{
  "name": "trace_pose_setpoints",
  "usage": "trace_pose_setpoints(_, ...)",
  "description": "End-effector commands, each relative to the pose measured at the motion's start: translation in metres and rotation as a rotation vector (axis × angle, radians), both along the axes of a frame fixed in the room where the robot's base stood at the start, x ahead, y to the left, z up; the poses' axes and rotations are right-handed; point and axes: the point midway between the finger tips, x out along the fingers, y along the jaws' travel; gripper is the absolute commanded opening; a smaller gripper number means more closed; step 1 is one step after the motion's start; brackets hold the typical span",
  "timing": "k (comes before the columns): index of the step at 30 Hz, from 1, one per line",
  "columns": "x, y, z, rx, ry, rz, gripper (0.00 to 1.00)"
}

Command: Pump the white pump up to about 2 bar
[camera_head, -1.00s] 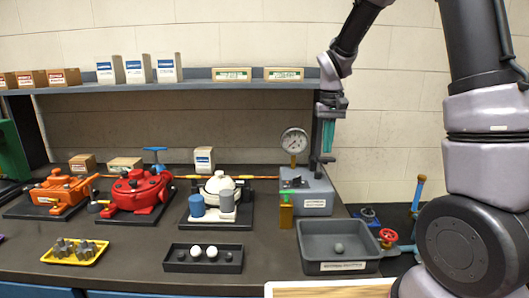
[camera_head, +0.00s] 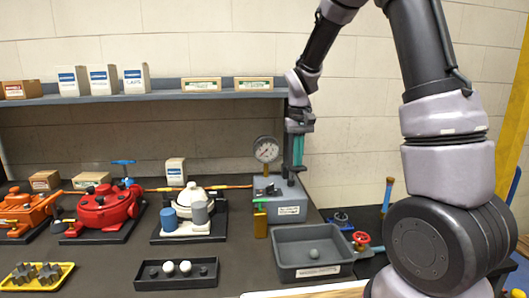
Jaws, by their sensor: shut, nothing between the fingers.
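The white pump (camera_head: 193,194) stands on a black plate left of centre, with a blue cylinder (camera_head: 169,217) and a grey cylinder (camera_head: 200,212) at its front. A grey box (camera_head: 281,205) with a label stands to its right. A round white-faced pressure gauge (camera_head: 266,149) rises from that box; its reading is too small to tell. My gripper (camera_head: 298,162) points down above the back right of the box, beside a dark upright post. Its teal fingers are shut and empty. Whether they touch the post or box cannot be told.
A red pump (camera_head: 104,206) and an orange one (camera_head: 20,211) stand to the left. A black tray (camera_head: 150,282) with balls, a yellow tray (camera_head: 12,284) and a grey bin (camera_head: 300,270) lie in front. A shelf (camera_head: 150,97) with boxes runs above.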

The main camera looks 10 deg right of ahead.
Motion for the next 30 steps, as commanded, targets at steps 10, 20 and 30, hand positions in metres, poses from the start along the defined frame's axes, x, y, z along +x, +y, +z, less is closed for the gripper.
trace_pose_setpoints(10, 0.000, 0.000, -0.016, 0.000, 0.001, 0.000, 0.00)
trace_pose_setpoints(20, 0.000, 0.000, -0.031, 0.000, 0.000, 0.001, 0.00)
trace_pose_setpoints(30, 0.000, 0.000, -0.046, 0.000, 0.001, 0.000, 0.00)
